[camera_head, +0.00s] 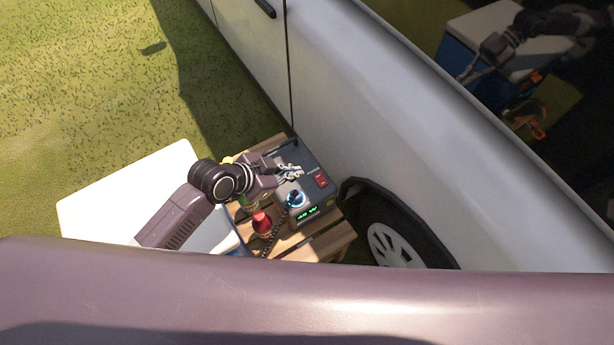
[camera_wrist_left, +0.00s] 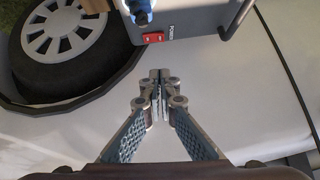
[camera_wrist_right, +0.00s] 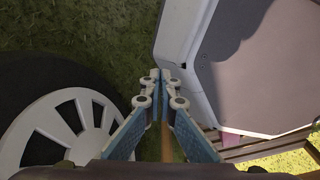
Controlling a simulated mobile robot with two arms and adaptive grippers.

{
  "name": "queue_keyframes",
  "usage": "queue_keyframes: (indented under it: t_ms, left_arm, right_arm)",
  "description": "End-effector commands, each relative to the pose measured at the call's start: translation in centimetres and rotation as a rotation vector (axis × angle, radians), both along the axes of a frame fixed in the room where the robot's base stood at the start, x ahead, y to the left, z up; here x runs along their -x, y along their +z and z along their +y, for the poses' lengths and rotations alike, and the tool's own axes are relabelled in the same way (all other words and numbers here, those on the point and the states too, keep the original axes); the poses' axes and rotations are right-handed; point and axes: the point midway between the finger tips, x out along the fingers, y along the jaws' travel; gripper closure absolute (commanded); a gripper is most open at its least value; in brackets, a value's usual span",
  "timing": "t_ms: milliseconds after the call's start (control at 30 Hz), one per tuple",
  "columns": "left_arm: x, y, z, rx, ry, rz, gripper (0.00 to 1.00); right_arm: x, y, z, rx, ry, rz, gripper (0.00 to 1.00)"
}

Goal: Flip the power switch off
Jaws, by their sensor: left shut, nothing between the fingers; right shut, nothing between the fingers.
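The switch also shows in the left wrist view (camera_wrist_left: 153,37), beside a POWER label. Which way it is set I cannot tell. My left gripper (camera_head: 299,173) is shut and empty, over the box and to the left of the switch in the head view, apart from it.
The box stands on a wooden crate (camera_head: 325,240) with a red-capped bottle (camera_head: 262,223) beside it. A white van (camera_head: 350,95) with a wheel (camera_head: 395,243) stands close on the right. A white-topped cooler (camera_head: 110,205) is at the left. Open grass lies beyond.

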Motion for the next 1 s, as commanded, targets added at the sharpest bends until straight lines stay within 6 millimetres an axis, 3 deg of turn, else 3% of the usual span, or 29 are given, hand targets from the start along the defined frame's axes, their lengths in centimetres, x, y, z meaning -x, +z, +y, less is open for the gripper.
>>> queue_keyframes:
  t_ms: [267, 767, 1000]
  left_arm:
    - [-0.7, -1.1, -0.7, 0.001, 0.004, 0.002, 1.00]
    - [-5.0, -7.3, -5.4, 0.001, 0.001, 0.001, 1.00]
    - [-5.2, -10.4, -4.9, -0.001, 0.003, 0.000, 1.00]
  right_arm:
    - [0.3, -0.1, -0.6, 0.007, 0.002, 0.004, 1.00]
    - [0.4, -1.0, -1.1, 0.013, 0.003, 0.004, 1.00]
    - [0.3, -1.4, -1.1, 0.013, 0.003, 0.004, 1.00]
